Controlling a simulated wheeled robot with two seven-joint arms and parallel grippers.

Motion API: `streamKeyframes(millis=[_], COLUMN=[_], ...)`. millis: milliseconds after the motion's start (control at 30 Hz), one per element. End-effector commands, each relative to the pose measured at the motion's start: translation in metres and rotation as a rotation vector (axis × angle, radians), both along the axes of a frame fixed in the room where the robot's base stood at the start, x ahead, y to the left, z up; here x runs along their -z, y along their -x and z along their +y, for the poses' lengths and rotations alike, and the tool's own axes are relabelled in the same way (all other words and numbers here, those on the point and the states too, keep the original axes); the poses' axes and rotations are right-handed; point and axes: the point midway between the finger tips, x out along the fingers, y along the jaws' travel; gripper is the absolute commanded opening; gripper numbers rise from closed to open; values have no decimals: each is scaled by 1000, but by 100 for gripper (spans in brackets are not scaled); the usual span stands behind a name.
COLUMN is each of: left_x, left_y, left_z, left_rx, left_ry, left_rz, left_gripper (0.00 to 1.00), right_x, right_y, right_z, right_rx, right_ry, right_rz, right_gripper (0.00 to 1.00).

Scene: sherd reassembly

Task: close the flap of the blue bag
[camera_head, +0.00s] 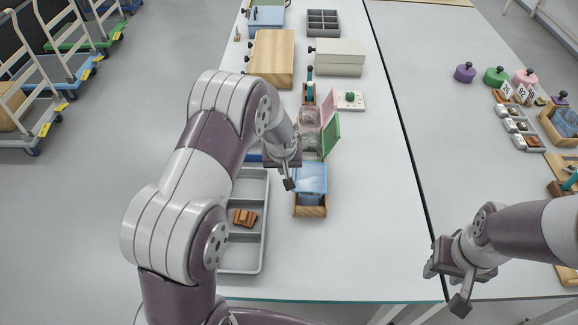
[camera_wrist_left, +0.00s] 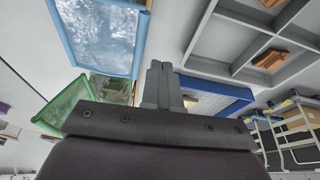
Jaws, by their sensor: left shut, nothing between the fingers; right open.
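The blue bag (camera_head: 311,190) is translucent and sits in a wooden stand (camera_head: 310,211) near the middle of the table. Its blue-edged flap (camera_head: 312,175) appears to lie over the top; I cannot tell whether it is fully down. In the left wrist view the blue-edged clear panel (camera_wrist_left: 103,38) is at the upper left. My left gripper (camera_head: 289,184) is shut and empty, just left of the blue bag. Its closed fingers (camera_wrist_left: 160,84) show in the left wrist view, apart from the panel. My right gripper (camera_head: 446,288) is open and empty at the lower right, far from the bag.
Behind the blue bag, a green flap (camera_head: 332,136) and a pink flap (camera_head: 329,109) stand raised. A grey compartment tray (camera_head: 264,245) with brown sherds (camera_head: 244,217) lies left. A white device (camera_head: 351,100) stands behind. The table right of the bags is clear.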

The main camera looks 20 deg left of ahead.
Motion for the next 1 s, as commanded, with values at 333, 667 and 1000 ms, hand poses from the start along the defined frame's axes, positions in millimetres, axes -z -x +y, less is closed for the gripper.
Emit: streamKeyframes(millis=[333, 667, 1000], left_x=[19, 22, 22], left_y=[1, 1, 1], left_z=[5, 6, 6], left_rx=[0, 0, 0], left_ry=[0, 0, 0], left_rz=[0, 0, 0], left_gripper=[0, 0, 0], right_x=[16, 18, 18], right_y=[0, 0, 0], right_z=[0, 0, 0], right_rx=[0, 0, 0], right_ry=[0, 0, 0], right_rz=[0, 0, 0], right_gripper=[43, 43, 43])
